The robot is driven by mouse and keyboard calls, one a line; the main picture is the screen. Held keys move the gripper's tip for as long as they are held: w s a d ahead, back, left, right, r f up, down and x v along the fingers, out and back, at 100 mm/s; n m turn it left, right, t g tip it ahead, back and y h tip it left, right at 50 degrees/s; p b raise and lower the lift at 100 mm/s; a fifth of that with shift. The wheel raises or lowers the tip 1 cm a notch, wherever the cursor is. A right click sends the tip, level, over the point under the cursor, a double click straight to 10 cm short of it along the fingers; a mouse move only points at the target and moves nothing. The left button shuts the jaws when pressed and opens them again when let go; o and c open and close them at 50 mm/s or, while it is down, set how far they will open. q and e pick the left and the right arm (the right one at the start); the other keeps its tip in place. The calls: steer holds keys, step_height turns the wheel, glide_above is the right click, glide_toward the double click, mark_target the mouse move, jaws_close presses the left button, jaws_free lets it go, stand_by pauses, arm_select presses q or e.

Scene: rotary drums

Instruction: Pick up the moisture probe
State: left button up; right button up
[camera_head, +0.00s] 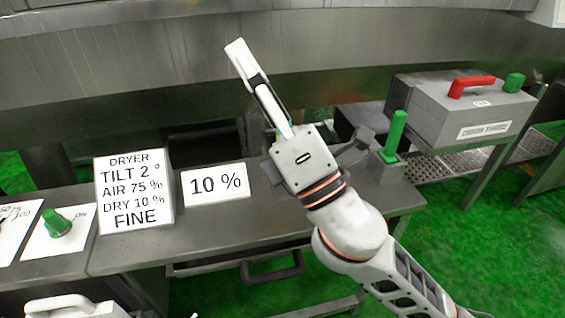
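An upright green stick-like handle (394,133) stands in a small grey block at the right end of the metal bench; it looks like the moisture probe, though no label shows. My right gripper (240,52) reaches up and to the left, its pale finger pointing away past the bench's back edge. The gripper is left of the green handle and apart from it. My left gripper is not clearly in view.
The metal bench (240,222) carries a dryer settings sign (135,190), a 10 % card (216,184) and a green knob (57,222) at left. A grey box (455,110) with a red handle (471,86) stands at right. A large metal drum (150,60) spans the back.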

steer(key=s+a+r+n+g+y, duration=0.1)
steer(key=s+a+n+g+y, duration=0.3)
steer(key=s+a+n+g, duration=0.6)
steer(key=s+a+n+g+y, duration=0.3)
steer(key=s+a+n+g, duration=0.25)
steer(key=n+g, duration=0.8)
steer(key=s+a+f+n+g+h, duration=0.1)
steer(key=s+f+n+h, duration=0.1)
steer(key=f+n+h, duration=0.35)
steer(key=s+a+f+n+h, duration=0.2)
steer(key=f+n+h, duration=0.1)
steer(key=f+n, duration=0.5)
steer(key=w+d+f+n+t+h, duration=0.2)
steer(key=w+d+f+t+h, duration=0.1)
steer(key=w+d+f+h, duration=0.25)
steer(key=w+d+f+n+t+h, duration=0.25)
steer(key=w+d+f, duration=0.25)
steer(key=w+f, duration=0.3)
steer(key=w+d+r+t+h, duration=0.3)
steer(key=w+d, duration=0.4)
steer(key=w, duration=0.1)
steer(key=w+d+r+t+h, duration=0.3)
steer(key=w+d, duration=0.4)
steer(key=w, duration=0.1)
steer(key=shift+y, duration=0.25)
steer(key=x, duration=0.8)
steer(key=shift+a+b, duration=0.3)
steer(key=shift+a, duration=0.05)
